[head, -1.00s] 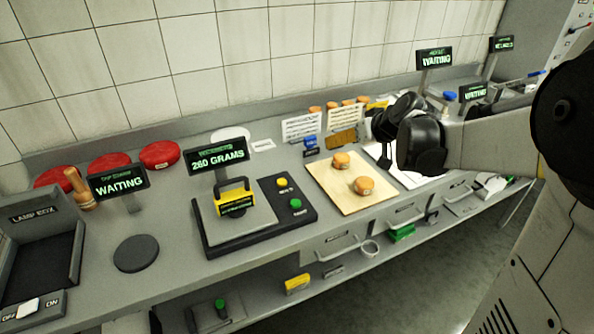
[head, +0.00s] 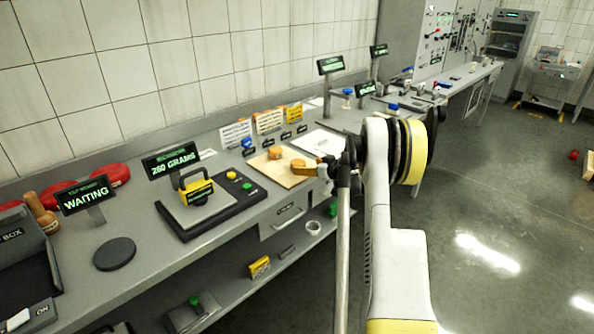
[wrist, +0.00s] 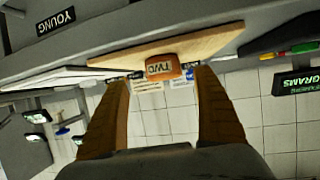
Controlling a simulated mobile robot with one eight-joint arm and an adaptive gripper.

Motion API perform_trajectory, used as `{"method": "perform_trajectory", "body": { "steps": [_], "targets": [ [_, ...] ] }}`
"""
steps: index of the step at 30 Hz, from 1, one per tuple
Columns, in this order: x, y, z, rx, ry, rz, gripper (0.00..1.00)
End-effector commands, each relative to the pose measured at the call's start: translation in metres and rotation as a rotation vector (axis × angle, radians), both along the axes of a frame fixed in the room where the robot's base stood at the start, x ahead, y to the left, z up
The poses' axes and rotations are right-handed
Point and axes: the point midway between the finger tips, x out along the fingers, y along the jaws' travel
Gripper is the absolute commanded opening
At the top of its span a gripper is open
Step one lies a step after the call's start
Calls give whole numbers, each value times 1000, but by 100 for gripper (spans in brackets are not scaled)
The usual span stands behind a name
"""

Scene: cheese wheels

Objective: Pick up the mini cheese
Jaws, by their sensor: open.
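Two small orange mini cheeses sit on a pale wooden board (head: 262,166) on the counter. One mini cheese (head: 274,153) is towards the back. The other (head: 298,163) is nearer the front right, close to my gripper (head: 326,167). In the wrist view a mini cheese (wrist: 163,68) marked "TWO" sits on the board (wrist: 205,45). My gripper (wrist: 163,80) is open, its two orange fingers spread with the cheese centred ahead between their tips. I cannot tell whether the tips are alongside it. The other cheese cannot be made out there.
Left of the board, a black scale (head: 228,207) carries a yellow weight (head: 197,187); its display (head: 171,160) reads 260 grams. A white sheet (head: 322,142) and label cards (head: 268,121) stand or lie behind and right. Drawers (head: 284,212) are below the counter edge. Open floor (head: 500,220) lies right.

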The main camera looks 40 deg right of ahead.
Motion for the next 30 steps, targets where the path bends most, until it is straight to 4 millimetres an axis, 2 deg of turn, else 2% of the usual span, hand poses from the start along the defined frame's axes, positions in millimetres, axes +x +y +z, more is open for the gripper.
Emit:
{"method": "perform_trajectory", "body": {
  "steps": [7,14,21,23,27,30],
  "targets": [
    [22,1,-11,-1,0,1,79],
    [54,1,-26,-1,0,1,79],
    [57,0,-24,0,0,0,79],
    [57,0,-24,0,0,0,61],
    [57,0,-24,0,0,0,20],
    [57,0,-24,0,0,0,20]
  ]
}}
